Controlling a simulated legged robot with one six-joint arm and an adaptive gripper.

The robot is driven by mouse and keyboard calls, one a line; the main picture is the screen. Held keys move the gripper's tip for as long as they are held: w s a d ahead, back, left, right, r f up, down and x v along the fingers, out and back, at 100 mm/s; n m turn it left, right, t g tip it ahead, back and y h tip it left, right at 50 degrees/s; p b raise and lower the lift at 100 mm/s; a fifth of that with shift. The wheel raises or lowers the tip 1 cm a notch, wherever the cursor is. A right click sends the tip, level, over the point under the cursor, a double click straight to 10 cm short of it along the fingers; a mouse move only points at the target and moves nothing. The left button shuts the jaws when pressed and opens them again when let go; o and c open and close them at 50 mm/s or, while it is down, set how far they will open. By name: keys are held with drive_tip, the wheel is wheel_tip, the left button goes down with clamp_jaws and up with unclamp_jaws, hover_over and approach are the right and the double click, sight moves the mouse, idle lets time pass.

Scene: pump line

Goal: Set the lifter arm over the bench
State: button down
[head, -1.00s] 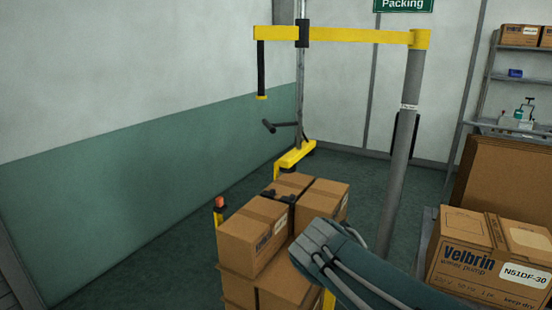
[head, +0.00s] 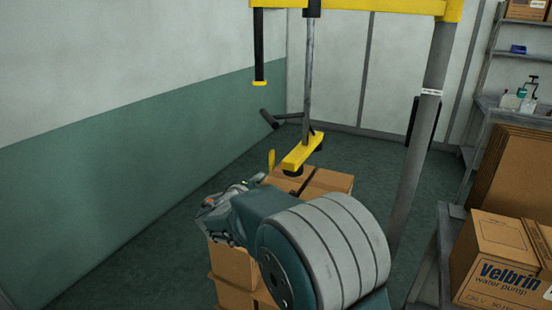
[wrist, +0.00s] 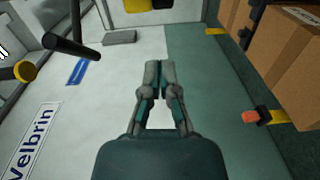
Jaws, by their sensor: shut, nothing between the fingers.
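The lifter's yellow arm (head: 370,6) runs across the top of the head view, partly cut off, from a grey post (head: 425,130) at right. A black handle with a yellow end (head: 260,50) hangs from its left end. A tube with a side handle hangs down to a yellow suction bar (head: 302,152) just behind or above the stacked cartons (head: 330,180). My gripper (head: 212,207) is left of the cartons, below the hanging handle and apart from it. In the wrist view my gripper (wrist: 159,68) is shut and empty.
A grey bench (head: 437,270) at right bears a Velbrin carton (head: 500,265) and flat cardboard. Shelving with bottles (head: 515,100) stands behind. The floor at left is clear.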

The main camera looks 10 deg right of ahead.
drive_tip(key=shift+w+a+f+n+t, duration=0.2)
drive_tip(key=shift+w+a+n+t, duration=0.1)
drive_tip(key=shift+w+a, duration=0.55)
drive_tip(key=shift+w+d, duration=0.15)
drive_tip(key=shift+d, duration=0.1)
drive_tip(key=x, duration=1)
drive_tip(key=s+d, duration=0.2)
drive_tip(key=s, duration=0.1)
drive_tip(key=shift+d, duration=0.1)
drive_tip(key=shift+s, duration=0.1)
